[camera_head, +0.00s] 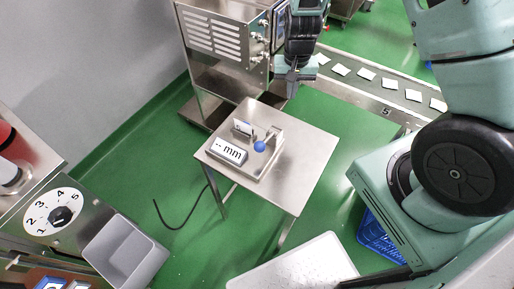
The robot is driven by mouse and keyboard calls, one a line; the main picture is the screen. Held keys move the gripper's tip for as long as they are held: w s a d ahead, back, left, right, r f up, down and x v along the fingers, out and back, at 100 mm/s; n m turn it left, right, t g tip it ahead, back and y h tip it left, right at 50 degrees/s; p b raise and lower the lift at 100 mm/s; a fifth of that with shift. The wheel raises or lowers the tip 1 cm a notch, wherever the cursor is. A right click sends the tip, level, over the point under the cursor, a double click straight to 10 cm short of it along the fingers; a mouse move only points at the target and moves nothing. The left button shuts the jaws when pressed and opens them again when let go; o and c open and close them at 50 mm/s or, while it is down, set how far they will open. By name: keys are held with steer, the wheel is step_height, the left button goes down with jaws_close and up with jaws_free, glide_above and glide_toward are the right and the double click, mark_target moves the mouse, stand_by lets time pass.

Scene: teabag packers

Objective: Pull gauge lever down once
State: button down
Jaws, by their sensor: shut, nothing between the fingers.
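The gauge (241,153) stands on a small steel table (310,157) in the middle of the view. It has a white display marked "- mm" (229,151) and a lever with a blue ball knob (259,146) at its right side. My gripper (293,88) hangs behind and to the right of the gauge, above the table's far edge. It is apart from the knob. Its fingers look closed and empty, though they are small in this view.
A steel machine cabinet (212,36) stands behind the table. A conveyor (350,84) with several white teabags runs at the back right. A numbered dial panel (52,211) and grey bin (125,251) are at lower left. A white tray (295,268) and blue crate (376,238) are in front.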

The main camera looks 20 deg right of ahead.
mark_target(286, 128)
steer(key=shift+f, duration=0.15)
steer(key=shift+f+b, duration=5.2)
steer(key=shift+f, duration=1.95)
steer(key=shift+s+f+b, duration=0.2)
steer(key=shift+f+b, duration=0.4)
steer(key=shift+f, duration=0.2)
steer(key=shift+a+f, duration=0.1)
steer(key=r+p, duration=0.2)
steer(key=shift+w+r, duration=0.3)
steer(key=shift+r, duration=0.05)
step_height(286, 128, up, 11)
steer(key=p, duration=0.9)
steer(key=shift+f, duration=0.15)
steer(key=shift+s, duration=0.1)
